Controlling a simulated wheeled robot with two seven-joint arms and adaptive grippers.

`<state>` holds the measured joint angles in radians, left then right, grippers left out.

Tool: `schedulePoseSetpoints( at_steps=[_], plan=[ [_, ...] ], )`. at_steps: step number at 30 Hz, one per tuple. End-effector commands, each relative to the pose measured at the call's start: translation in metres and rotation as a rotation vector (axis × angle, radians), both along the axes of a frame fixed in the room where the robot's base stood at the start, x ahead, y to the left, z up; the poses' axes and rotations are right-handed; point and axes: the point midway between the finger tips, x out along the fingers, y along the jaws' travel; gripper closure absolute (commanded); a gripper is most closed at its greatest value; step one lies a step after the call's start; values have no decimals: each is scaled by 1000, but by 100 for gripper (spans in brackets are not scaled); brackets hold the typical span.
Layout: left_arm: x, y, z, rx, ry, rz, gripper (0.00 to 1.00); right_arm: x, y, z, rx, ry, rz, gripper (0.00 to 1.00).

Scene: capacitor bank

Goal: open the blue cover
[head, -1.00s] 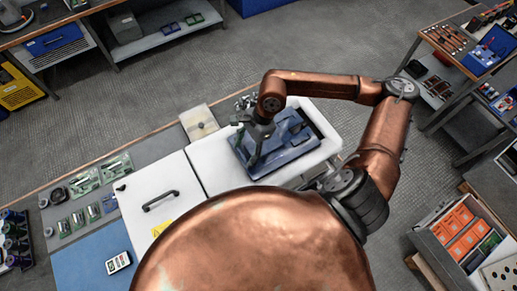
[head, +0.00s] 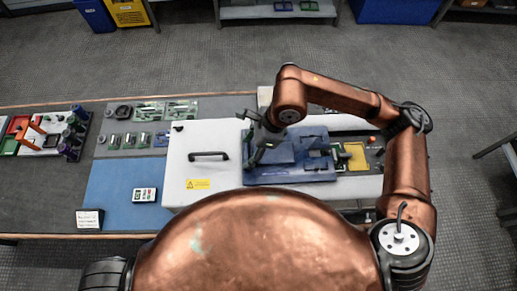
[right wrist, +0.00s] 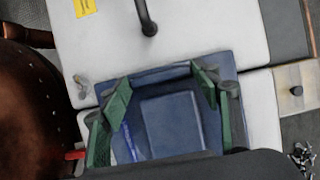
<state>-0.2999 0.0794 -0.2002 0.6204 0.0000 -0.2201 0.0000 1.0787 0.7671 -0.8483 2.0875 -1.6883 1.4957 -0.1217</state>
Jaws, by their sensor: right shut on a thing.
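The blue cover (head: 312,165) lies flat on the white cabinet, right of the white door panel (head: 205,140) with the black handle. It also shows in the right wrist view (right wrist: 175,125), its far edge against the white panel. My right gripper (head: 262,150) comes down on the left part of the cover. Its green-padded fingers (right wrist: 163,95) are spread across a raised part of the cover, shut on it. Right of the cover, a yellow panel (head: 355,156) and an orange knob (head: 373,140) are in the open. My left gripper is not in view.
A blue mat (head: 110,195) with a small meter (head: 145,195) lies at the left of the bench. Circuit boards (head: 165,110) and a rack of tools (head: 70,135) stand farther left and back.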

Motion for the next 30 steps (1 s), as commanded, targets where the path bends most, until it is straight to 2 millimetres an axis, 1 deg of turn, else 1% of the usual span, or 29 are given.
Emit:
schedulePoseSetpoints(
  at_steps=[10,11,18,26,30],
  plan=[
    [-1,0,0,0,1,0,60,0,1,0,0,2,-1,86],
    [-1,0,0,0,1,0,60,0,1,0,0,2,-1,42],
    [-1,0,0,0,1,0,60,0,1,0,0,1,-1,25],
    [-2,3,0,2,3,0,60,0,1,0,0,0,-1,25],
    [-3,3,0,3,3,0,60,1,-2,7,1,-1,-1,25]
  ],
)
